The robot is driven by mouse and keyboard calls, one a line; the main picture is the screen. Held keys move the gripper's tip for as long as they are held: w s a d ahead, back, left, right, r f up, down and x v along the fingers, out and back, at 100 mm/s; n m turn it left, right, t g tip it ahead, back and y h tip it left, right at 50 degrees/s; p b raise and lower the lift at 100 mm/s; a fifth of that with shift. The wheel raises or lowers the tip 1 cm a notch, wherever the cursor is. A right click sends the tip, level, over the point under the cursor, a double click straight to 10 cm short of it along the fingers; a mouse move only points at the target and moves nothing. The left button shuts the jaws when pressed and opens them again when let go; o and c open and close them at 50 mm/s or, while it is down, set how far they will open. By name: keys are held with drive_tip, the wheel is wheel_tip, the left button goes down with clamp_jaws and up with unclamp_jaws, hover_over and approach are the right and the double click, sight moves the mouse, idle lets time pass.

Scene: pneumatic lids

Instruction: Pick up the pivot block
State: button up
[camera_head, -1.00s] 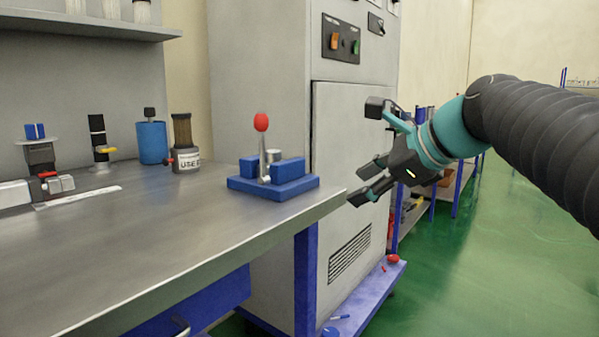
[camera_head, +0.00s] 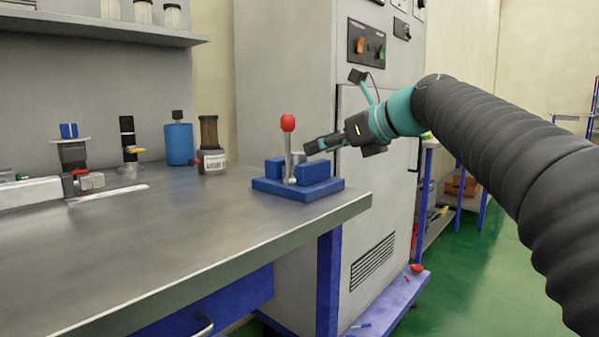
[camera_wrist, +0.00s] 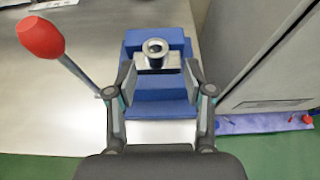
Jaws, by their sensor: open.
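The pivot block appears to be the small silver metal piece with a round, ring-like top (camera_wrist: 155,52). It sits between the blue jaws of a blue fixture (camera_head: 298,190), and a little of it shows in the head view (camera_head: 299,157). A lever with a red knob (camera_head: 288,122) stands upright at the fixture's front; the knob also shows in the wrist view (camera_wrist: 40,37). My gripper (camera_head: 318,146) is open and empty, at the fixture's right side just above it. In the wrist view its fingertips (camera_wrist: 158,72) are spread, with the silver piece ahead between them. Contact cannot be told.
The fixture stands near the right end of the metal bench (camera_head: 160,240). A blue cylinder (camera_head: 179,145) and a labelled jar (camera_head: 210,150) stand behind left. A grey cabinet (camera_head: 290,80) rises behind.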

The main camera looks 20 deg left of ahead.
sight(303, 153)
drive_tip(key=shift+b+x, duration=0.35)
drive_tip(key=shift+x, duration=2.45)
drive_tip(key=shift+r, duration=0.2)
clamp_jaws()
